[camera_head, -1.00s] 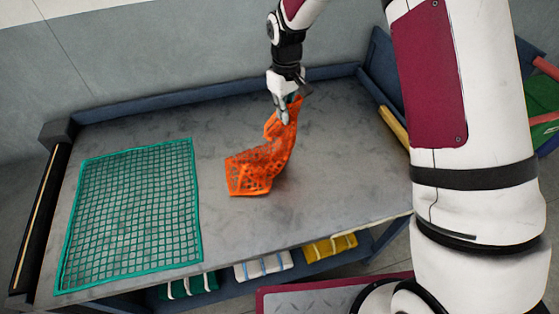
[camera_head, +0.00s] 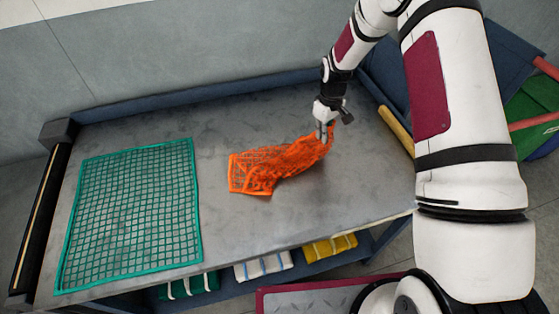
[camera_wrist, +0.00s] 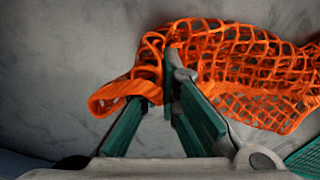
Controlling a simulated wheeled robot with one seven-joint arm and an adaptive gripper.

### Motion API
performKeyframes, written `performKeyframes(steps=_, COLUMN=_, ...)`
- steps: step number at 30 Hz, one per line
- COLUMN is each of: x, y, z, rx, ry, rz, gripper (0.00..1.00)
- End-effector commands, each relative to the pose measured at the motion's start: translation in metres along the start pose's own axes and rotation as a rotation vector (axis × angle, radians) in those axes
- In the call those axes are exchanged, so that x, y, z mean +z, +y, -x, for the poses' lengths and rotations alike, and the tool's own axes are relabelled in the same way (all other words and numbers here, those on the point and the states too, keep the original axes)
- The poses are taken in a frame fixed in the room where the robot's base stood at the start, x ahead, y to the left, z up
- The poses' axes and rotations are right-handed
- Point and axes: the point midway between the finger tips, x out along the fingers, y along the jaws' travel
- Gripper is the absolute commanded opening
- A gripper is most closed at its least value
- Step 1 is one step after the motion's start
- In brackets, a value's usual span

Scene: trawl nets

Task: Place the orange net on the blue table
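The orange net (camera_head: 270,168) lies crumpled and partly spread on the grey top of the blue-framed table (camera_head: 225,235), right of centre. Its right end rises in a bunched fold to my gripper (camera_head: 328,128). In the wrist view the orange net (camera_wrist: 250,65) runs past the fingertips, with a rolled fold at their left. My gripper (camera_wrist: 168,72) has green finger pads that come together towards the tips, and it appears shut on the net's end, low over the table. The exact pinch is partly hidden by the mesh.
A green net (camera_head: 130,215) lies flat on the table's left part; its edge shows in the wrist view. A black roller bar (camera_head: 42,225) runs along the left end. Folded cloths, one yellow (camera_head: 330,247), sit on the lower shelf. The table's front right is bare.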

Motion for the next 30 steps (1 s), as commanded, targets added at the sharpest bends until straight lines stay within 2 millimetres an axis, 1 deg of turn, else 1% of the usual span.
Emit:
performKeyframes(steps=1, x=0.004, y=0.007, z=-0.007, rx=-0.001, ry=-0.001, rz=-0.002, gripper=0.0)
performKeyframes(steps=6, x=0.011, y=0.026, z=-0.027, rx=-0.001, ry=-0.002, rz=-0.001, gripper=0.0)
performKeyframes(steps=12, x=0.017, y=0.041, z=-0.042, rx=-0.001, ry=-0.001, rz=-0.001, gripper=0.0)
performKeyframes(steps=18, x=0.019, y=0.047, z=-0.047, rx=0.0, ry=0.0, rz=0.0, gripper=0.0)
performKeyframes(steps=25, x=0.02, y=0.047, z=-0.047, rx=0.0, ry=-0.001, rz=0.0, gripper=0.0)
performKeyframes(steps=27, x=0.02, y=0.047, z=-0.047, rx=0.0, ry=-0.001, rz=0.0, gripper=0.18)
performKeyframes(steps=29, x=0.02, y=0.047, z=-0.047, rx=0.0, ry=-0.001, rz=0.0, gripper=0.31)
performKeyframes(steps=30, x=0.02, y=0.047, z=-0.047, rx=0.0, ry=-0.001, rz=0.0, gripper=0.4)
